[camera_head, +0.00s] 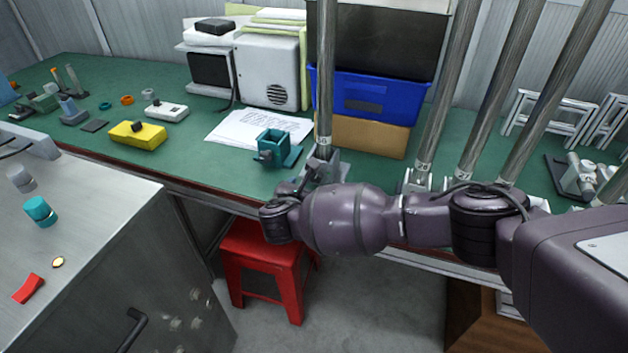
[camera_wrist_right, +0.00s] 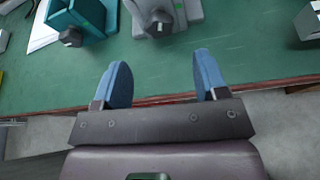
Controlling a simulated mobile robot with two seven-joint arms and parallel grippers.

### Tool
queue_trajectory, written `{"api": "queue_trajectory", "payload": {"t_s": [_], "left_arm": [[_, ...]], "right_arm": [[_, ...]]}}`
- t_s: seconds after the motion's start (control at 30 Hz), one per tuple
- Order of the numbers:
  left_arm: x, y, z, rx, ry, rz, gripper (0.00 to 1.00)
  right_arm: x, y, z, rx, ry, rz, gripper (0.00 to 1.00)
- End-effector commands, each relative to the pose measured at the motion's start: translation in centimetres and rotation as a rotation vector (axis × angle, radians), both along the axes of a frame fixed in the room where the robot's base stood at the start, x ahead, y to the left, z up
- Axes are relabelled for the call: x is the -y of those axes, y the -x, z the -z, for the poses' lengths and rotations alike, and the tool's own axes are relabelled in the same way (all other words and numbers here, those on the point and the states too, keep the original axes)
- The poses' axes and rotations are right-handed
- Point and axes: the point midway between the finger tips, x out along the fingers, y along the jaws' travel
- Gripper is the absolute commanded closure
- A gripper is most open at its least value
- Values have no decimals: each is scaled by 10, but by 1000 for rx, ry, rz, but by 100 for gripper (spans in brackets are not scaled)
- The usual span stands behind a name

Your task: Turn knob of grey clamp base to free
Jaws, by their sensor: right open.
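The grey clamp base (camera_head: 333,164) stands near the front edge of the green bench in the head view, with a tall metal pole rising from it. My right gripper partly hides it there. In the right wrist view the grey clamp base (camera_wrist_right: 183,17) is at the top, cut off by the frame, and its dark knob (camera_wrist_right: 160,24) faces me. My right gripper (camera_wrist_right: 163,72) is open and empty, its two blue fingers apart. The knob is ahead of the gap between them, not touched. In the head view the right gripper (camera_head: 310,182) is at the bench edge. My left gripper is not in view.
A teal clamp base (camera_head: 274,148) stands just left of the grey one, with its own knob. More poles (camera_head: 446,95) rise to the right. A blue crate (camera_head: 372,98) is behind. A red stool (camera_head: 268,262) stands below the bench edge.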

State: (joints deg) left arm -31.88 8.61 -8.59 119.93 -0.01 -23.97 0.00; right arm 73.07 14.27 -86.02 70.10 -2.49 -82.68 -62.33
Motion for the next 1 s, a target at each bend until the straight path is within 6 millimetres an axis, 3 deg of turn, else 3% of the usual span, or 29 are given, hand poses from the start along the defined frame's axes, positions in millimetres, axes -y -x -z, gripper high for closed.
{"api": "queue_trajectory", "payload": {"t_s": [0.1, 0.43, 0.9, 1.0], "left_arm": [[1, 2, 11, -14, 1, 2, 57], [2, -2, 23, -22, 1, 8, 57], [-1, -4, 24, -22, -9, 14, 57], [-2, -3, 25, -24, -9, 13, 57]], "right_arm": [[6, -19, 17, -7, 1, 1, 34], [16, -61, 32, -5, -1, 0, 34], [19, -71, 31, -1, -3, -1, 34], [19, -71, 31, -1, -3, -1, 47]]}}
